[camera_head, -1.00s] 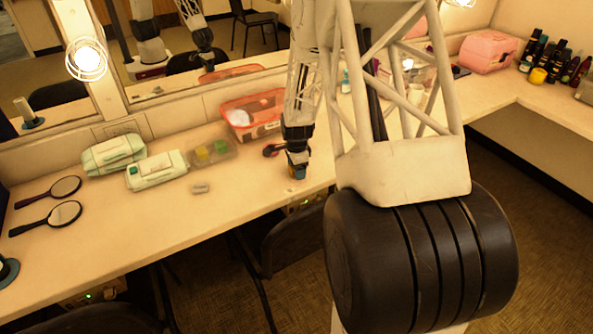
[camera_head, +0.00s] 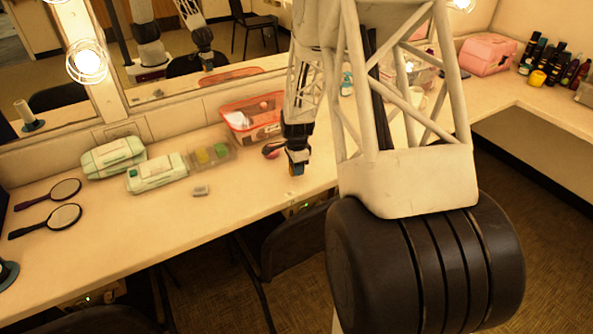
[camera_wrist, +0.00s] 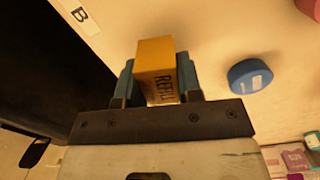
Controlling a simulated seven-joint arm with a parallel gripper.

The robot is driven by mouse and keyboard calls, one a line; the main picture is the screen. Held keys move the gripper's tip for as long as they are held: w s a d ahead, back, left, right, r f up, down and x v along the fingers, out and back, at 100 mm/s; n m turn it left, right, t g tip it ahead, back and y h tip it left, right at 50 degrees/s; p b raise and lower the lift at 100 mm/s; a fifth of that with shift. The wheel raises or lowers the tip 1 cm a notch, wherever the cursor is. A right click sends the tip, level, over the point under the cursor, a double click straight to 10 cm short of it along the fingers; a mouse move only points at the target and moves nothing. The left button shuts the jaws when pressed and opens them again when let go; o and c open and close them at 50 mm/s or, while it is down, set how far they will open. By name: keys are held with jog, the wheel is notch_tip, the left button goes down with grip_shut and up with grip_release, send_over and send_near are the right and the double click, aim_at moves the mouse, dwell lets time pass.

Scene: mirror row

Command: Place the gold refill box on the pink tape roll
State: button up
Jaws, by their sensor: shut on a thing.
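My gripper (camera_wrist: 160,85) is shut on the gold refill box (camera_wrist: 157,62), which sits upright between the blue-grey fingers with its "REFILL" lettering showing in the wrist view. In the head view my gripper (camera_head: 297,168) hangs just above the counter, near its front edge; the box is small and mostly hidden there. A reddish-pink round thing (camera_wrist: 310,7) is cut off at the top right corner of the wrist view, apart from the box. It may be the pink tape roll, but I cannot tell for sure.
A blue round thing (camera_wrist: 250,76) lies right of the box. A label "B" (camera_wrist: 80,14) is on the counter edge.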

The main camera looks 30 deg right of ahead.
notch_tip(320, 180, up, 8)
dwell(0.5)
jog(key=shift+a, duration=0.1)
dwell(0.4)
jog(key=a+f+n, duration=0.2)
jog(key=a, duration=0.4)
jog(key=shift+w+f, duration=0.15)
jog(key=shift+w, duration=0.15)
jog(key=shift+w, duration=0.1)
jog(key=w+d, duration=0.1)
jog(key=w, duration=0.4)
jog(key=w+d+f, duration=0.1)
jog(key=w, duration=0.4)
jog(key=w+d, duration=0.2)
jog(key=w, duration=0.3)
jog(key=shift+w+d+f, duration=0.1)
jog(key=shift+w+f, duration=0.05)
jog(key=shift+f, duration=0.05)
jog(key=shift+f, duration=1.8)
jog(key=shift+f, duration=0.1)
